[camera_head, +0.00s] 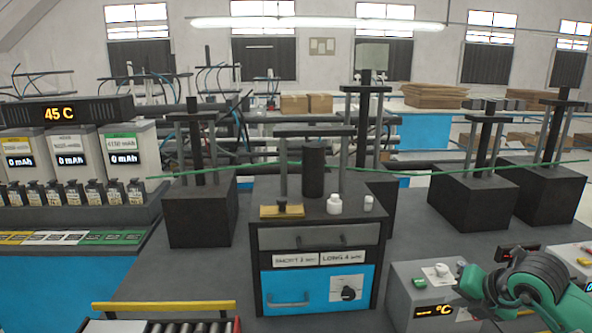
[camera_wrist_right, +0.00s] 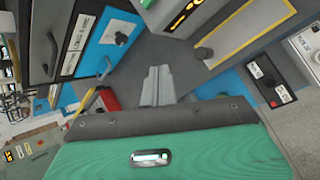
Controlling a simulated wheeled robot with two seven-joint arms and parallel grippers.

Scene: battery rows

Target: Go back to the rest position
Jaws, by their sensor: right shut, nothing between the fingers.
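My right arm, with green and dark parts, comes in at the lower right of the head view, in front of the grey box with the °C display (camera_head: 435,311). In the right wrist view my right gripper (camera_wrist_right: 158,75) shows two grey fingers close together, shut and empty, over dark grey floor or surface. The fingers touch nothing that I can see. My left gripper is in neither view.
A cabinet with a blue front (camera_head: 318,290) stands in the middle, bearing a white bottle (camera_head: 334,204) and a yellow block (camera_head: 282,211). Black press-like stands (camera_head: 200,215) flank it. A battery rack (camera_head: 75,200) is at left. A roller tray (camera_head: 165,327) is at the bottom.

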